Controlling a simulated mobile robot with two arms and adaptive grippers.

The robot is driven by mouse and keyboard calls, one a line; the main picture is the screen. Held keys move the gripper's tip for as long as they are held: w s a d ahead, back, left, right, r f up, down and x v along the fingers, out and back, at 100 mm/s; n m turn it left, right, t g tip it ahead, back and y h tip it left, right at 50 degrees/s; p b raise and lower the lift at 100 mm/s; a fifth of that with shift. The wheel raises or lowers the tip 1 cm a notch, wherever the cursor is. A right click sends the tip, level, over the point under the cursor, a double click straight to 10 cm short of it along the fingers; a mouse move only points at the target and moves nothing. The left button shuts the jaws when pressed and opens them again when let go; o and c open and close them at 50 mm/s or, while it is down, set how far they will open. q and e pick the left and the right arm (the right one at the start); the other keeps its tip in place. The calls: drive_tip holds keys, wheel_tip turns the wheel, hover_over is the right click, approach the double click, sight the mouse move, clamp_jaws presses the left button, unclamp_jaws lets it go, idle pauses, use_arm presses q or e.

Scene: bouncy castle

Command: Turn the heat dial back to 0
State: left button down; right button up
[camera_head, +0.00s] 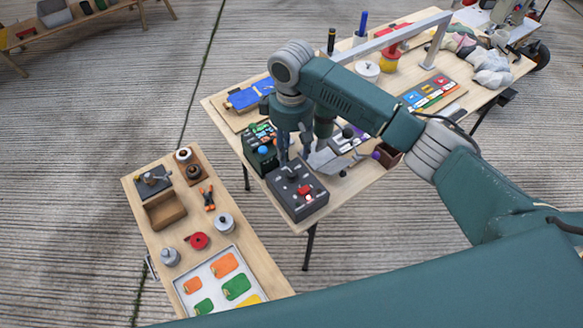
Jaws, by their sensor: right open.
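A dark grey control box (283,196) stands at the near left corner of the work table. Its top carries a round black knob (292,174) toward the back, which looks like the heat dial, and a small red part (305,190) with a white piece in front. The dial's marks are too small to read. My right gripper (295,155) points down just behind and above the box. Its fingers are apart and nothing shows between them; I cannot tell whether a fingertip touches the knob. My left gripper is out of view.
Beside the box are a dark unit with a blue knob (263,151) and a grey metal piece (327,160). The work table (348,188) also holds boards, pots and a grey frame. A lower bench (177,237) with a tray of coloured tags stands at left.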

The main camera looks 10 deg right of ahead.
sight(291, 172)
wheel_tip(291, 172, down, 9)
drive_tip(key=shift+f+p, duration=0.15)
drive_tip(key=shift+p, duration=0.55)
drive_tip(key=shift+c, duration=0.5)
clamp_jaws()
